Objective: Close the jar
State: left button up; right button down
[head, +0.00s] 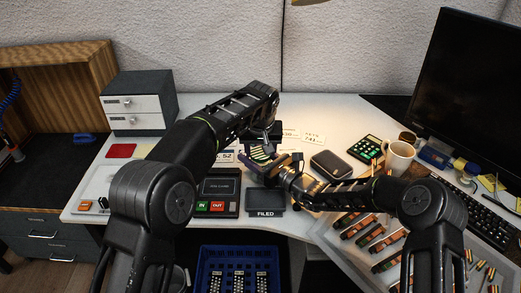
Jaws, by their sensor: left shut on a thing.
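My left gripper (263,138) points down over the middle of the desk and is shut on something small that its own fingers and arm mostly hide. A small striped yellow-green thing (262,153) shows just below it, but I cannot tell whether this is the jar, its lid or part of a gripper. My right gripper (268,168) reaches in from the right, close beside the same spot. Its fingers are too small and dark to tell whether they are open. I cannot make out a jar or lid for certain.
A black tray marked FILED (265,201) and a dark device with red and green buttons (220,186) lie in front. A dark rounded box (331,164), a calculator (366,149), a white mug (398,156) and a monitor (470,85) stand right. A blue crate (238,254) is below.

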pick_arm(q)
jog(key=shift+f, duration=0.35)
